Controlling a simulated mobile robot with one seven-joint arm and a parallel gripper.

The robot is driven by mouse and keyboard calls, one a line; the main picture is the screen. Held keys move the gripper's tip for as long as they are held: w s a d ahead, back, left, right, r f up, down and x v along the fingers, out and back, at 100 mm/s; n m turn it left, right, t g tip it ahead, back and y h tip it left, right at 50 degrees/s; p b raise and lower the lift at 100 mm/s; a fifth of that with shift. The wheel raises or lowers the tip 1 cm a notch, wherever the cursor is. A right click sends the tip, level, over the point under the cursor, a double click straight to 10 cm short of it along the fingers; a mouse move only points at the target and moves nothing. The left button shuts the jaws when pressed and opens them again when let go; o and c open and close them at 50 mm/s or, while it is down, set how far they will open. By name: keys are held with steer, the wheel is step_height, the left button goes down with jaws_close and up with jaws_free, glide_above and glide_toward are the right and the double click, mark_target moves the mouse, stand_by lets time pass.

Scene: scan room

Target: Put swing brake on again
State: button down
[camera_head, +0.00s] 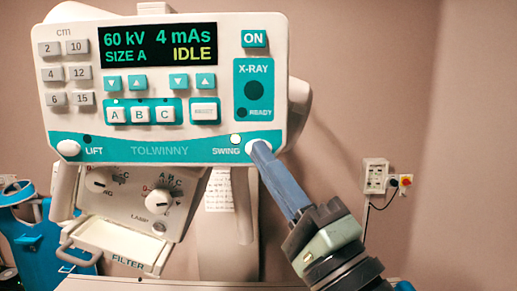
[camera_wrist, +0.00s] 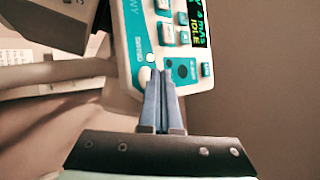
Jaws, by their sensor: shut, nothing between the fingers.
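The X-ray console (camera_head: 180,75) faces me with its display reading 60 kV, 4 mAs, SIZE A, IDLE. The white round swing brake button (camera_head: 253,144) sits at its lower right edge, beside the SWING label. The small round swing lamp (camera_head: 235,139) above that label looks pale and lit. My gripper (camera_head: 260,146) has its blue fingers shut and empty, tips at the swing button and partly covering it. In the wrist view the closed fingertips (camera_wrist: 160,72) reach the console's edge; contact cannot be told for sure.
The LIFT button (camera_head: 68,148) is at the console's lower left, with a dark lamp (camera_head: 87,138) beside it. Dials (camera_head: 158,202) and a filter tray (camera_head: 115,245) are below. A wall socket box (camera_head: 376,176) is at right. Space right of the console is free.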

steer(key=shift+w, duration=0.35)
steer(key=shift+w, duration=0.35)
stand_by(0.6)
steer(key=shift+s, duration=0.8)
steer(key=shift+s, duration=0.1)
steer(key=shift+s, duration=2.4)
